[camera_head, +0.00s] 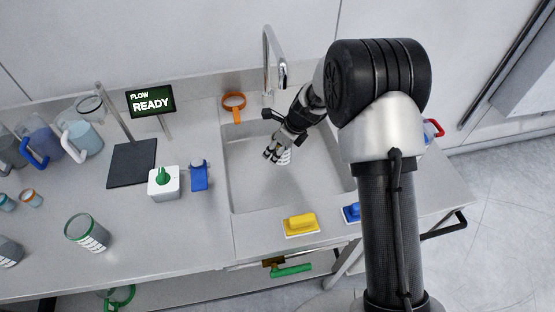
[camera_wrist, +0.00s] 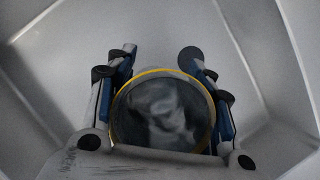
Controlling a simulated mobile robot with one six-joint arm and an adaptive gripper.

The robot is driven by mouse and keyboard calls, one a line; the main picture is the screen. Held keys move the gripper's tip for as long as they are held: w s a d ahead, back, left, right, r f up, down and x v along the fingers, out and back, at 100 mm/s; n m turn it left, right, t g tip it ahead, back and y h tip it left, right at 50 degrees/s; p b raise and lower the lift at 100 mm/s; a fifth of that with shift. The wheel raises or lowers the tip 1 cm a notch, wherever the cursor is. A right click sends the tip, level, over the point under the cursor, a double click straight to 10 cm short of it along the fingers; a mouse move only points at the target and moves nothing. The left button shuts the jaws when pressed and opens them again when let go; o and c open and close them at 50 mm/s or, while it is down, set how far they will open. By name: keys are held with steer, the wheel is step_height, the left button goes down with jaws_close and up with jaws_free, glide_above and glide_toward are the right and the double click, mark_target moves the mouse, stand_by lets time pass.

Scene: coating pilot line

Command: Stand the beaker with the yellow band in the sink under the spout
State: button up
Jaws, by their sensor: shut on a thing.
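The beaker with the yellow band (camera_wrist: 162,112) is between my gripper's fingers in the wrist view, its yellow-edged round mouth facing the camera. In the head view a small part of the beaker (camera_head: 285,157), with dark markings, shows beside the fingers; the rest is hidden. My gripper (camera_head: 272,154) is shut on it, inside the sink (camera_head: 250,195) near its back. The steel spout (camera_head: 270,50) rises behind the sink and arches forward, above and behind my gripper. I cannot tell whether the beaker touches the sink floor.
A yellow sponge-like block (camera_head: 300,223) and a blue one (camera_head: 351,213) lie at the front edge. A green-banded beaker (camera_head: 86,232), a white box with a green knob (camera_head: 163,183) and jugs (camera_head: 83,141) stand left.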

step_height(320, 180, down, 5)
steer(key=shift+r+b, duration=0.1)
steer(key=shift+b, duration=1.05)
steer(key=shift+c, duration=0.6)
steer(key=o, duration=1.3)
steer(key=shift+o, duration=0.2)
steer(key=shift+r, duration=0.1)
steer(key=p+v, duration=0.4)
steer(key=v, duration=0.8)
